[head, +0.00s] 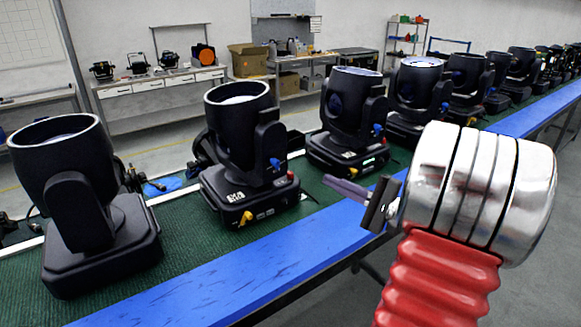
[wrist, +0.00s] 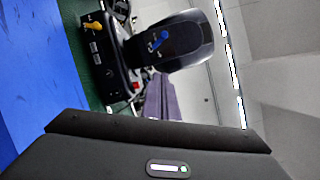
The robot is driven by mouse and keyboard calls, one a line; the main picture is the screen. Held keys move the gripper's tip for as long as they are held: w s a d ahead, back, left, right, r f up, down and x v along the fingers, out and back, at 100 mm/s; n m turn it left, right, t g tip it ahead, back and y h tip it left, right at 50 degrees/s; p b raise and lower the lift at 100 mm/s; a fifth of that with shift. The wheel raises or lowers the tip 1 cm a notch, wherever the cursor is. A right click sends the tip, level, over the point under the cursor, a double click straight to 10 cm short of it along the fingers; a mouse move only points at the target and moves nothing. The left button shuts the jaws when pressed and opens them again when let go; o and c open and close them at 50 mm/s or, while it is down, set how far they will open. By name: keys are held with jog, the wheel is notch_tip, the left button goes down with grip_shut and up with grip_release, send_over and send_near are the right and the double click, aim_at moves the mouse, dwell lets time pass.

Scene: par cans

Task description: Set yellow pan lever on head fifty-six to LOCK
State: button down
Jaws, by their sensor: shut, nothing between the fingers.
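A black moving head (head: 240,170) stands upright on the green bench top in the head view. Its base carries a small white label, too small to read surely, and a yellow lever (head: 246,217). A blue lever (head: 275,163) is on its yoke. The wrist view, turned sideways, shows a head base with a yellow lever (wrist: 93,26) and a blue lever (wrist: 159,41); I cannot tell the lever's setting. My gripper (head: 343,187) is shut and empty, in front of and right of that head, apart from it. Its purple-grey fingers (wrist: 163,98) also show in the wrist view.
Another head (head: 70,200) stands at left, and one (head: 348,125) with its own yellow lever stands right of the labelled one. Several more recede right along the bench. A blue front edge (head: 230,280) borders the green top. Shelves and a cardboard box (head: 248,60) stand behind.

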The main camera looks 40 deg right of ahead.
dwell(0.4)
send_near(287, 161)
jog(key=x, duration=0.4)
jog(key=shift+w, duration=0.25)
jog(key=a, duration=0.1)
jog(key=a+r, duration=0.1)
jog(key=a, duration=0.2)
jog(key=shift+w+r, duration=0.2)
jog(key=shift+r, duration=0.15)
jog(key=shift+h, duration=0.3)
